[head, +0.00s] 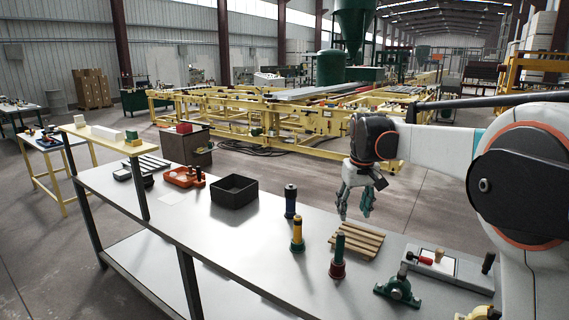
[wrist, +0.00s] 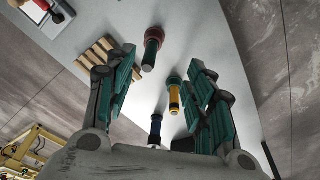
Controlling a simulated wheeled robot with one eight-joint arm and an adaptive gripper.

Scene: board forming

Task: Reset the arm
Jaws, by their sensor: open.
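My gripper (head: 356,204) hangs from my arm on the right, fingers pointing down, above the far edge of the white workbench (head: 255,245). In the wrist view my gripper (wrist: 165,85) has its two green-padded fingers spread wide, with nothing held between them. Beyond the fingers stand a red-based cylinder with a green handle (head: 338,257), a yellow one (head: 297,235) and a blue one (head: 290,203). The wrist view also shows the red one (wrist: 151,48), the yellow one (wrist: 174,96) and the blue one (wrist: 155,130). My gripper touches none of them.
A small wooden pallet (head: 357,242) lies near my gripper. A green bearing-like part (head: 398,290) and a light tray with tools (head: 440,263) sit at the right. A black open box (head: 234,192) and a red-orange tray (head: 183,177) stand further left. Yellow machinery (head: 300,120) fills the background.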

